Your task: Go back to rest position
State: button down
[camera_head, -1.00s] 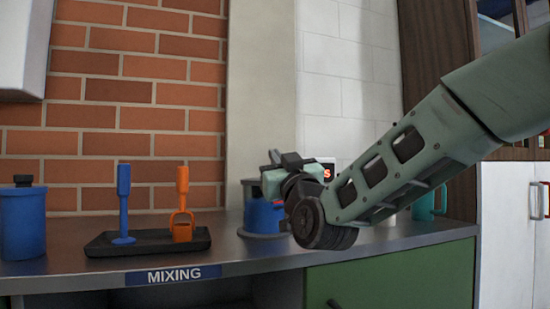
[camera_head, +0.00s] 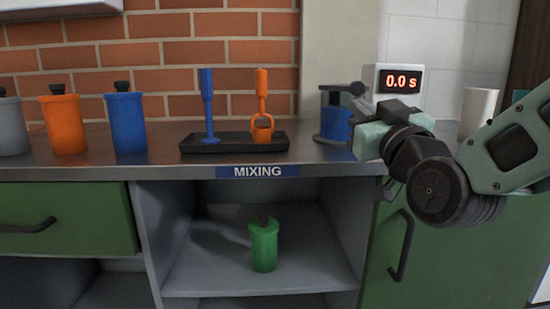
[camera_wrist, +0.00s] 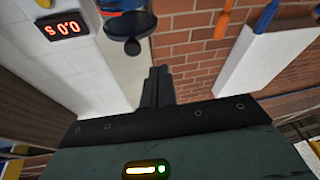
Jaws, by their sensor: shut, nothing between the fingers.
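My gripper (camera_head: 358,110) is in front of the right part of the counter, before the blue-and-grey device and to the left of the white timer. It holds nothing. In the wrist view its dark fingers (camera_wrist: 157,84) are together, with brick and white wall beyond them. My green arm comes in from the right edge of the head view, bent at the dark round joint. No rest-position marker shows.
The counter (camera_head: 60,172) carries grey, orange and blue canisters (camera_head: 126,120), a black tray (camera_head: 230,148) with blue and orange tools, a blue-and-grey device (camera_head: 334,120), a timer (camera_head: 399,80) reading 0.0 s and a white cup (camera_head: 478,110). A green canister (camera_head: 263,245) stands in the open shelf below.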

jog(key=s+a+f+n+g+y, duration=0.1)
jog(key=s+a+f+g, duration=0.25)
jog(key=f, duration=0.25)
jog(key=s+a+f+n+g, duration=0.1)
jog(key=s+a+f+g, duration=0.15)
jog(key=f+g, duration=0.3)
jog(key=s+a+f+n+g+y, duration=0.1)
jog(key=s+a+f+g, duration=0.25)
jog(key=f, duration=0.35)
jog(key=s+d+f+g+h+p, duration=0.1)
jog(key=s+d+f+g+h, duration=0.2)
jog(key=s, duration=0.5)
jog(key=s+d+f+g+h, duration=0.2)
jog(key=s+d+f+g, duration=0.1)
jog(key=s+f+g, duration=0.4)
notch_tip(320, 180, up, 40)
jog(key=s+t+p, duration=0.1)
jog(key=p, duration=3.7)
jog(key=shift+r+n, duration=0.2)
jog(key=shift+n, duration=0.2)
